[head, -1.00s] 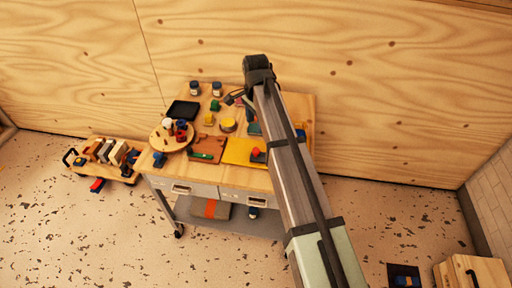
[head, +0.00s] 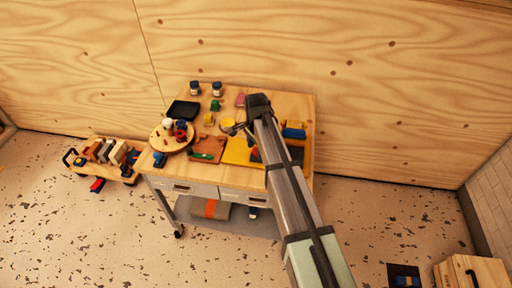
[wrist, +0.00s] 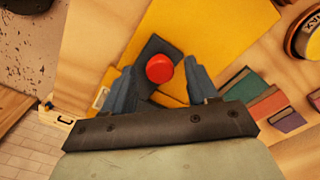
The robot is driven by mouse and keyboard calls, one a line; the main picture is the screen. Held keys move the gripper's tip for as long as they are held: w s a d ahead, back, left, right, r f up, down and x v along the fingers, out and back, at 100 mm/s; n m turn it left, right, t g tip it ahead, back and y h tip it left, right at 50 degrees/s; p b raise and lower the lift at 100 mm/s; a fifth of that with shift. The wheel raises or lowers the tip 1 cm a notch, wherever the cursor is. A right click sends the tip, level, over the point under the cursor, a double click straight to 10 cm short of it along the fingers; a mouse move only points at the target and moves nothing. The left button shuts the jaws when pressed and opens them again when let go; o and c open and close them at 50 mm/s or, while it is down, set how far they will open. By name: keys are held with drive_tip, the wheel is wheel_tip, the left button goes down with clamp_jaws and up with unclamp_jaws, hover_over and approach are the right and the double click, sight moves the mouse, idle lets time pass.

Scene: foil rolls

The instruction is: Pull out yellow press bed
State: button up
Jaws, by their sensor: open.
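The yellow press bed (head: 236,151) is a flat yellow sheet or plate at the front middle of the table; in the wrist view it fills the upper middle (wrist: 215,35). A dark grey block (wrist: 152,47) with a round red knob (wrist: 159,68) sits at its edge. My gripper (wrist: 160,88) is open. Its two blue-grey fingers stand on either side of the knobbed block; I cannot tell whether they touch it.
A brown board (head: 207,150) lies left of the bed, beside a round wooden tray (head: 160,141) with small items. A yellow round tin (wrist: 308,40) and several coloured blocks (wrist: 245,85) are close by on the right in the wrist view. The table's front edge is near.

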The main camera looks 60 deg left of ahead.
drive_tip(key=shift+f, duration=0.15)
clamp_jaws()
idle(0.5)
